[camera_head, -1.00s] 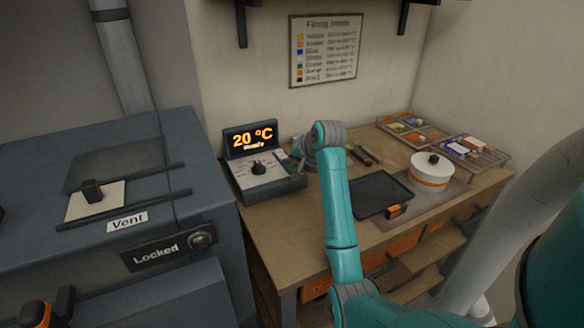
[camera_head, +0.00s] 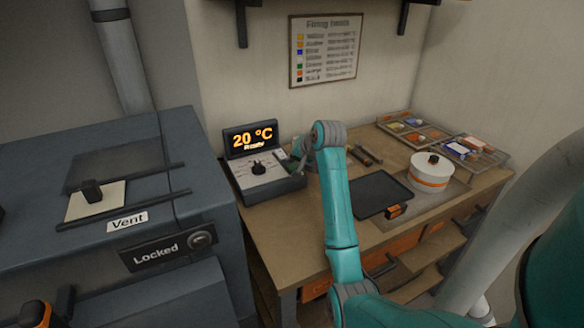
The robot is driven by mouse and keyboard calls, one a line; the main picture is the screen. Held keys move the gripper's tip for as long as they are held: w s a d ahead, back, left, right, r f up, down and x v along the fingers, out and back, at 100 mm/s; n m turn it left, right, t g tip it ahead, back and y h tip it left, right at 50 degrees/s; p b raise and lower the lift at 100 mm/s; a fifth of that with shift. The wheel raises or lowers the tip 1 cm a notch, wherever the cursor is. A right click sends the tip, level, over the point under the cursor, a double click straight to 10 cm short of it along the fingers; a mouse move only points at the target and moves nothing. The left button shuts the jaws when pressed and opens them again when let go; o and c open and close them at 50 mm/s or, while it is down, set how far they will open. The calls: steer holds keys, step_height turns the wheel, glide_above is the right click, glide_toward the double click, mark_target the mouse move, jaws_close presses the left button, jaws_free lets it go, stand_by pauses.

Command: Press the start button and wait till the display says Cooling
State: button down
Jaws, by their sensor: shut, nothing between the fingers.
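The control box (camera_head: 268,182) sits on the bench beside the kiln and has a black dial (camera_head: 258,168) on its sloped top. Its display (camera_head: 251,138) reads "20 °C" with a smaller line that looks like "Ready". My gripper (camera_head: 300,164) is shut and empty at the right end of the box, small and partly hidden by my teal arm. I cannot make out the start button, and I cannot tell whether the fingertips touch the box.
The kiln (camera_head: 215,190) on the left carries a "Vent" slider (camera_head: 92,191) and a "Locked" sign (camera_head: 157,252). A dark tray (camera_head: 380,192), a white round pot (camera_head: 431,170) and wire racks (camera_head: 474,151) stand on the bench (camera_head: 283,228) to the right.

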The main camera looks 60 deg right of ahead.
mark_target(293, 168)
steer(key=shift+f, duration=0.15)
steer(key=shift+f, duration=0.25)
steer(key=shift+f, duration=0.45)
stand_by(0.8)
steer(key=shift+r, duration=0.85)
steer(key=shift+r, duration=2.55)
